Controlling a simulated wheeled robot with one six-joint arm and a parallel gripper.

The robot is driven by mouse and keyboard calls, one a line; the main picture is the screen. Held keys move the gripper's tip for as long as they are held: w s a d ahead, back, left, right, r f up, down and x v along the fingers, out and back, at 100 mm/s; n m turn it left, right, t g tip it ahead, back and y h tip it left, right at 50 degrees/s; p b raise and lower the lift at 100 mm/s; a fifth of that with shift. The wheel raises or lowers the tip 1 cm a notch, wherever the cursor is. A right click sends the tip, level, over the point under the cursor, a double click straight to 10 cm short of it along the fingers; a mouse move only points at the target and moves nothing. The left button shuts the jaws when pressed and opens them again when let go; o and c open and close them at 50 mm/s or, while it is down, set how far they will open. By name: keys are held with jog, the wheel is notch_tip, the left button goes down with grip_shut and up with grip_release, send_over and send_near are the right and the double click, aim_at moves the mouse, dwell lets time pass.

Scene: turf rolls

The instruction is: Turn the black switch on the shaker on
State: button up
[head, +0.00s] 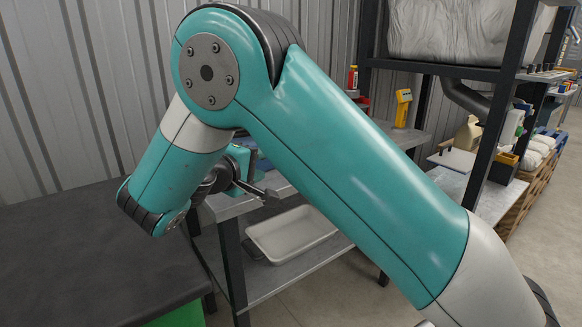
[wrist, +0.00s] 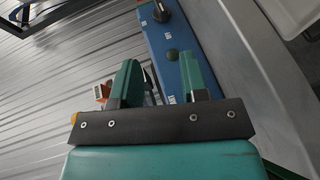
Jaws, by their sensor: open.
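The wrist view shows a blue panel (wrist: 153,38) with white markings, which looks like the front of the shaker. A round dark green button (wrist: 172,55) sits lower on the panel. My gripper (wrist: 160,72) is open, with its two green fingers apart and nothing between them. The black switch lies beyond the fingertips. In the head view my arm hides most of the shaker; only a bit of blue (head: 263,164) shows behind my wrist.
A white tray (head: 262,244) lies on the lower shelf of the grey bench (head: 225,206). A dark table top (head: 90,250) is at the left. A yellow handheld device (head: 403,108) and a red bottle (head: 353,78) stand behind my arm. A black-framed rack rises at the right.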

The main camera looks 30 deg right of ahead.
jog(key=b+x, duration=0.4)
jog(key=x, duration=1.1)
jog(key=c, duration=0.6)
